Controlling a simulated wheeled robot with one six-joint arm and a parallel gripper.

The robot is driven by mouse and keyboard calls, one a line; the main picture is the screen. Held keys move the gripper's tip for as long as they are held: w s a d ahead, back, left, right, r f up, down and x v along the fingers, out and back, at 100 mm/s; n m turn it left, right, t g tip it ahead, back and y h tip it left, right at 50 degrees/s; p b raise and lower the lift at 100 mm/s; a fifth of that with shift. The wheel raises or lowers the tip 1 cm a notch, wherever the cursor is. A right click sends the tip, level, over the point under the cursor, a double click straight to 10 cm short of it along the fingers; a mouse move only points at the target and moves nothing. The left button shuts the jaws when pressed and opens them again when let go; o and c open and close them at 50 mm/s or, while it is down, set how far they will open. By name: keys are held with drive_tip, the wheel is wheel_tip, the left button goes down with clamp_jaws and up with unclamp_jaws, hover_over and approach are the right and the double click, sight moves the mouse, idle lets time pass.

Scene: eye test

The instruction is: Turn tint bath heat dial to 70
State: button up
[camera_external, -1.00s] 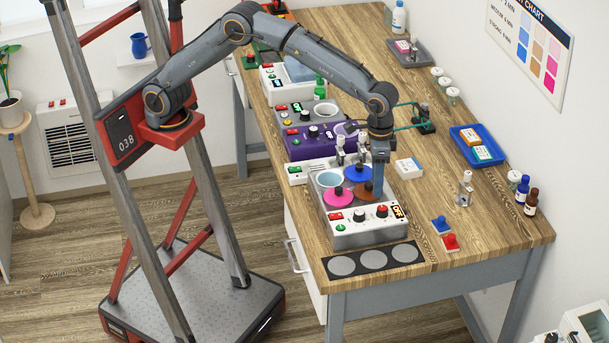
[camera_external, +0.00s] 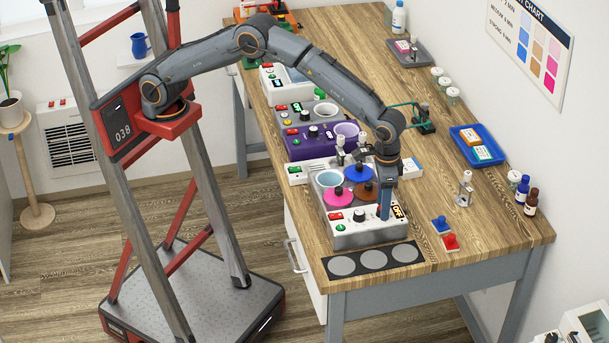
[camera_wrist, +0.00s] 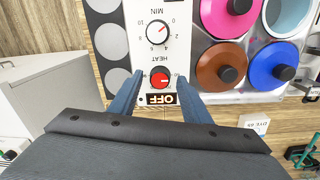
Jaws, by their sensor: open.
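The tint bath (camera_external: 345,240) is a silver box on the table with pink, blue and brown lids and one open pale-blue well. Its front panel bears a black and white MIN dial (camera_wrist: 157,32), a red HEAT dial (camera_wrist: 160,77) and a display (camera_wrist: 160,99) reading OFF. My gripper (camera_wrist: 160,76) is open, with its blue fingers on either side of the HEAT dial; contact cannot be told. In the external view my gripper (camera_external: 384,212) is low at the panel's right part and hides the HEAT dial. The dial's exact setting is too small to read.
A purple heater (camera_external: 310,148) and other devices stand behind the bath. A black mat (camera_external: 373,262) with grey discs lies in front.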

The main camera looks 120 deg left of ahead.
drive_tip(key=c, duration=1.1)
drive_tip(key=shift+o, duration=0.2)
drive_tip(key=shift+m, duration=0.3)
drive_tip(key=m+b, duration=0.3)
drive_tip(key=m, duration=0.2)
drive_tip(key=shift+w, duration=0.1)
drive_tip(key=m+b, duration=0.1)
drive_tip(key=m, duration=0.4)
drive_tip(key=shift+r+m, duration=0.1)
drive_tip(key=shift+m, duration=0.3)
drive_tip(key=o, duration=1.1)
drive_tip(key=shift+c, duration=0.2)
